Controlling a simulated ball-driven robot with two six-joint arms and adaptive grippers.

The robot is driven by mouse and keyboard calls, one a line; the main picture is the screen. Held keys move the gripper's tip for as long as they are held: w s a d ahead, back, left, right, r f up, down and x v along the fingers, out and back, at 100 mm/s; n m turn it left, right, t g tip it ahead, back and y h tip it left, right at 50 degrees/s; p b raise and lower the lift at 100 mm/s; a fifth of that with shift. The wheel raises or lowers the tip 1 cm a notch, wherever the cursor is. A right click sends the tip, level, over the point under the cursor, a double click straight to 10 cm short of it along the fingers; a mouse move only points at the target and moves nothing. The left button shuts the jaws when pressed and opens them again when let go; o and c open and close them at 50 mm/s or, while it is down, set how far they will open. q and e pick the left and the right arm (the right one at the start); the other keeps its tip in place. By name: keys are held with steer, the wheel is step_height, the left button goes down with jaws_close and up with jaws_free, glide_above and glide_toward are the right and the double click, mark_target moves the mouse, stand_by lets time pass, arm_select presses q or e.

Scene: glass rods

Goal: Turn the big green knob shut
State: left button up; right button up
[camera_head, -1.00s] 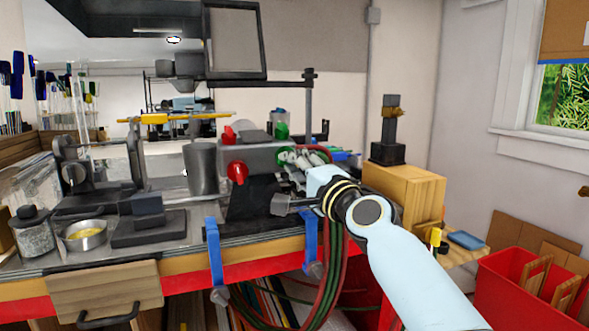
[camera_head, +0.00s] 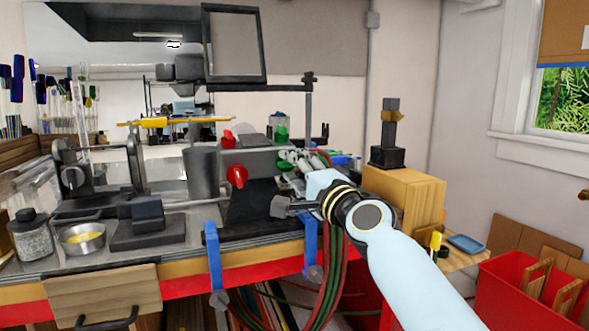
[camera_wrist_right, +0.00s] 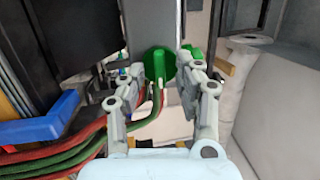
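The big green knob (camera_wrist_right: 158,66) shows in the right wrist view as a round disc with a raised grip bar. It lies between the two fingers of my right gripper (camera_wrist_right: 161,84), which are spread apart with a visible gap on each side. Whether the fingertips reach past the disc, I cannot tell. My left gripper is not in view.
A red knob (camera_head: 237,176) is on the box's front. Red and green hoses (camera_head: 333,270) hang below my right wrist. A blue clamp (camera_head: 213,254) grips the bench edge. A wooden block (camera_head: 404,195) stands right of the gripper, and a grey cup (camera_head: 200,172) stands left.

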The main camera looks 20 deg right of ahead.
steer(key=v, duration=1.2)
